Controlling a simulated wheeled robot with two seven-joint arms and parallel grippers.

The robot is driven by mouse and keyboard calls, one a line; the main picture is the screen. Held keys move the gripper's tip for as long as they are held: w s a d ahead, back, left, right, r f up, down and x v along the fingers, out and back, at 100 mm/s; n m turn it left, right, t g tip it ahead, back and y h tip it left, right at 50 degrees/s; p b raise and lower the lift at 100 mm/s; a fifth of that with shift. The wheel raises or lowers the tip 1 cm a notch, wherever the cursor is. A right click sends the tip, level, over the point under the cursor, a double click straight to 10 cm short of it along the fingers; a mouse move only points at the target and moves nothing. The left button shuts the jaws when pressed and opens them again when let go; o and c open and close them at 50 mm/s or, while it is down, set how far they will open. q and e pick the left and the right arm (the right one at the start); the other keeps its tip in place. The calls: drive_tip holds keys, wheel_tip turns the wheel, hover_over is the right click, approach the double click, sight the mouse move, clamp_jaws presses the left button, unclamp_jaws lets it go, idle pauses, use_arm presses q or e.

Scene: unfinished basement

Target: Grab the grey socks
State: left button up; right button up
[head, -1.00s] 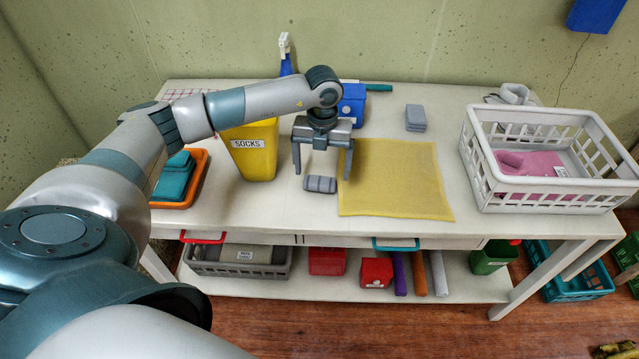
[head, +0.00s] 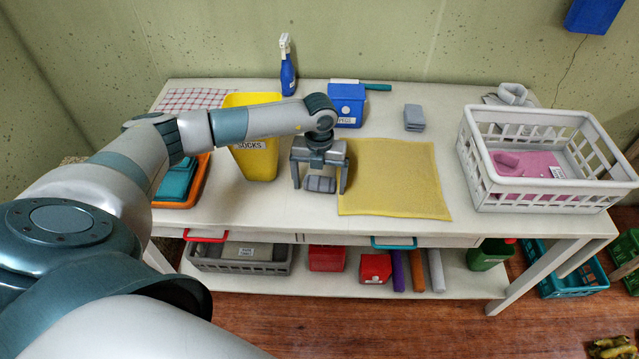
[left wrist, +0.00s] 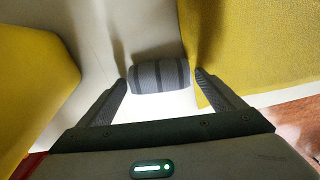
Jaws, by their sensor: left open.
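The grey socks (head: 319,184) are a small rolled bundle with darker stripes, lying on the white table just left of the yellow cloth. My left gripper (head: 319,188) is open, pointing down, with its two fingers on either side of the roll in the head view. In the left wrist view the grey socks (left wrist: 159,76) lie just past and between the fingertips of my left gripper (left wrist: 160,84), with small gaps visible at both sides. My right gripper does not show.
A yellow bin labelled SOCKS (head: 254,165) stands close on the left. The yellow cloth (head: 395,180) lies flat on the right. A blue box (head: 346,103) and folded grey cloths (head: 414,117) stand behind. A white basket (head: 545,190) is at the right.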

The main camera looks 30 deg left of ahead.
sight(321, 181)
use_arm(q)
drive_tip(key=shift+c, duration=0.7)
drive_tip(key=c, duration=1)
drive_tip(key=shift+r+b, duration=0.5)
drive_tip(key=shift+r, duration=0.35)
drive_tip(key=shift+d+r+b, duration=0.2)
drive_tip(key=shift+r+b, duration=0.45)
drive_tip(key=shift+r, duration=0.55)
drive_tip(key=s+d+r+b, duration=0.2)
drive_tip(key=d+r, duration=0.5)
drive_tip(key=d, duration=0.4)
drive_tip(key=shift+b, duration=0.7)
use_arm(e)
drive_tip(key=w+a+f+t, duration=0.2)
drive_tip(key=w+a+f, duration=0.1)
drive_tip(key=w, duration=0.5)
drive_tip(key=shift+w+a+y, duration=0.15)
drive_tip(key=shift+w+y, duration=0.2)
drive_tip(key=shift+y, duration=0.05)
